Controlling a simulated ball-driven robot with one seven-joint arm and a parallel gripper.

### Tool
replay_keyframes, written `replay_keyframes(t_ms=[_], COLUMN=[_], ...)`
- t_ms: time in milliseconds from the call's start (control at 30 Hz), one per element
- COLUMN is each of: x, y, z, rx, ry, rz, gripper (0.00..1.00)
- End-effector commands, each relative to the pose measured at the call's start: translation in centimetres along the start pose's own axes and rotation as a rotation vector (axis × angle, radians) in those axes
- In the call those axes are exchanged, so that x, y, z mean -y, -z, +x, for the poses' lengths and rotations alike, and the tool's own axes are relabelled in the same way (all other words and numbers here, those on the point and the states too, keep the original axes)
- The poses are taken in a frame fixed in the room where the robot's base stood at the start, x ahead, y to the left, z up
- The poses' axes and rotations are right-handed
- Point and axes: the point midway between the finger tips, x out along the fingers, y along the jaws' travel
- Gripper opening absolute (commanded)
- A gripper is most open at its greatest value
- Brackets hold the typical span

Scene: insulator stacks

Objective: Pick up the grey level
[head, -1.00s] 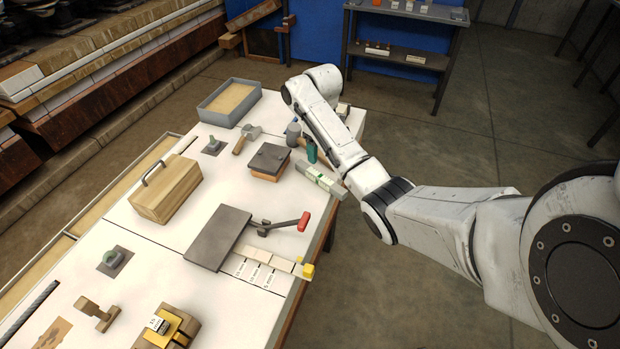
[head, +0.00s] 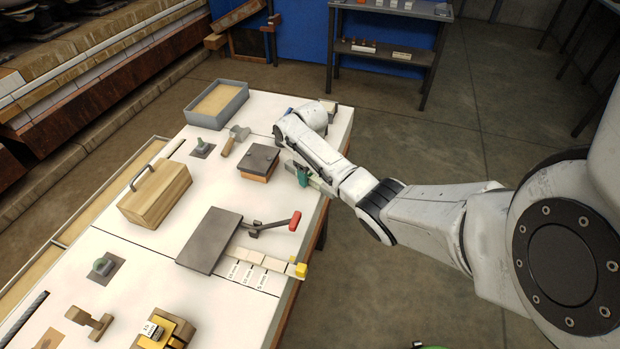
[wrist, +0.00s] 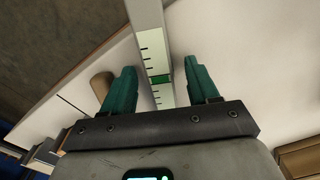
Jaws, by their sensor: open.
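The grey level (wrist: 148,18) is a long pale bar with black scale marks and a small green vial. In the wrist view it runs from the top down between the teal fingers of my gripper (wrist: 161,69). The fingers are open, one on each side, with gaps between them and the bar. The bar's lower part is hidden behind the gripper body. In the head view my gripper (head: 303,178) is low at the table's right edge, and the arm hides most of the level (head: 319,184).
A dark-topped block (head: 259,162) lies left of my gripper. A grey plate (head: 209,240) and a red-handled lever (head: 294,221) lie nearer. A wooden box (head: 156,195) and a grey tray (head: 216,104) stand farther left and back. The table's right edge is close.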

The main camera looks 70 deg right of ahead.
Motion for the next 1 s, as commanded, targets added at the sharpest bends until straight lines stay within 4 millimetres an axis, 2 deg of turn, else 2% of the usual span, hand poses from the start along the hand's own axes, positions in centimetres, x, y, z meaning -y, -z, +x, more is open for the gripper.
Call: replay_keyframes(t_ms=[133,733,1000], x=[0.00,0.01,-0.02], y=[0.02,0.02,0.05], z=[-0.05,-0.07,-0.14], rx=[0.000,0.000,-0.001], ry=[0.000,-0.001,-0.001], rz=[0.000,0.000,0.000], gripper=[0.58,0.00,0.00])
